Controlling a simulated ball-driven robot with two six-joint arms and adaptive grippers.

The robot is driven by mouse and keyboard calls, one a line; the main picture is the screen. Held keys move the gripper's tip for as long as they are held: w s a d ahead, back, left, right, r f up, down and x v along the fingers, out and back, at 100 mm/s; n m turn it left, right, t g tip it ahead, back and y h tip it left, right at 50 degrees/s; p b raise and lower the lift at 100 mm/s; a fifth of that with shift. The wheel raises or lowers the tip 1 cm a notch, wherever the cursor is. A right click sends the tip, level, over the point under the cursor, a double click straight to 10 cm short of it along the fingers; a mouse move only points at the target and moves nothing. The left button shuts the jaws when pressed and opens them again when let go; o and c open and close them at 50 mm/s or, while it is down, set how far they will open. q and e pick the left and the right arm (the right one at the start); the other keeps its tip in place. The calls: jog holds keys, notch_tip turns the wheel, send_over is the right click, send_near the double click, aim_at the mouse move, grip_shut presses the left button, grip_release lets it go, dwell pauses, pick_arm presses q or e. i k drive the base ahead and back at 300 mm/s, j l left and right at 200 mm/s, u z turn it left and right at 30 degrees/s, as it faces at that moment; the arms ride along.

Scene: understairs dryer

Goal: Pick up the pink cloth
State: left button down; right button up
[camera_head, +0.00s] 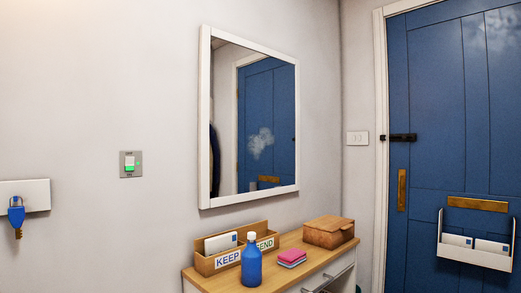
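The pink cloth (292,254) lies folded on the wooden top of a white cabinet, in the lower middle of the head view. A blue layer shows under its pink top; I cannot tell if that is a separate cloth. A blue bottle with a white cap (251,262) stands to its left. Neither of my grippers shows in the head view.
The cabinet top (310,268) also bears a wooden letter box (208,265) marked KEEP behind the bottle and a brown lidded box (329,231) at the back right. A mirror (252,120) hangs above. A blue door (430,120) with a letter holder (475,256) stands right.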

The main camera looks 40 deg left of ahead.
aim_at(291, 258)
jog(key=i+u, duration=0.2)
jog(key=i, duration=0.2)
jog(key=i+l+u, duration=0.15)
jog(key=i, duration=0.3)
